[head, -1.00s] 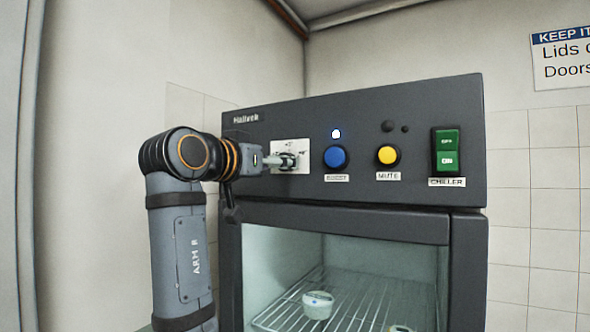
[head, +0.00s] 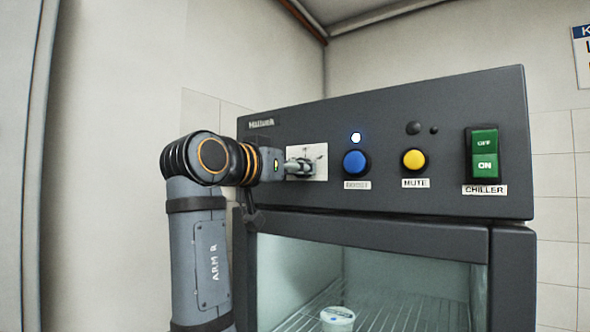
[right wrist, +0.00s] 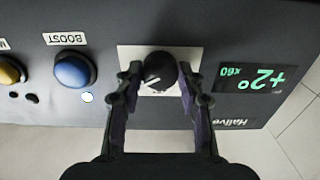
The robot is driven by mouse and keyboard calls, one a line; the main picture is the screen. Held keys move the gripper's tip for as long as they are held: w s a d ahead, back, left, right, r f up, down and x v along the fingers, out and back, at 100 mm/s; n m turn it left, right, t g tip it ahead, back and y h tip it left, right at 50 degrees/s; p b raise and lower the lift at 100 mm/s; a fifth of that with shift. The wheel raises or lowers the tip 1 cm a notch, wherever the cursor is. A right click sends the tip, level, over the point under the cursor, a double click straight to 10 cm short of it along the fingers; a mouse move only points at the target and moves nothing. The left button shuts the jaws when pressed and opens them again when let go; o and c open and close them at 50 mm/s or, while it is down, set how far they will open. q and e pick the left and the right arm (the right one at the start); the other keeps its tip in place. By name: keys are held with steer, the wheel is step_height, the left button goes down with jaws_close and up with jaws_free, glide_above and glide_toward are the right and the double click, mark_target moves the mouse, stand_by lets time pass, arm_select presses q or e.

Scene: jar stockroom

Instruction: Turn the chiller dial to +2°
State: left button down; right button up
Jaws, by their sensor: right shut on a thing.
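The chiller (head: 400,110) has a dark sloping front panel. Its dial (right wrist: 160,72) is a round black knob with a white pointer mark, on a white plate (head: 320,152). My right gripper (head: 302,167) is at the dial, with its fingers on either side of the knob in the right wrist view (right wrist: 160,78), shut on it. In the head view the gripper hides most of the dial. A green display (right wrist: 252,80) beside the dial reads +2°, upside down in the wrist view, with smaller characters next to it. My left gripper is out of view.
Beside the dial are a blue BOOST button (head: 356,163) with a lit lamp (head: 356,137) above it, a yellow MUTE button (head: 414,160) and a green CHILLER switch (head: 484,154). Below, a white tub (head: 338,318) stands on a wire shelf behind the glass.

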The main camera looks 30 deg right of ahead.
steer(key=shift+n, duration=0.3)
steer(key=n, duration=2.3)
steer(key=shift+s+r, duration=0.1)
steer(key=shift+r, duration=0.1)
steer(key=shift+n, duration=0.3)
steer(key=o, duration=1.1)
steer(key=shift+o, duration=0.2)
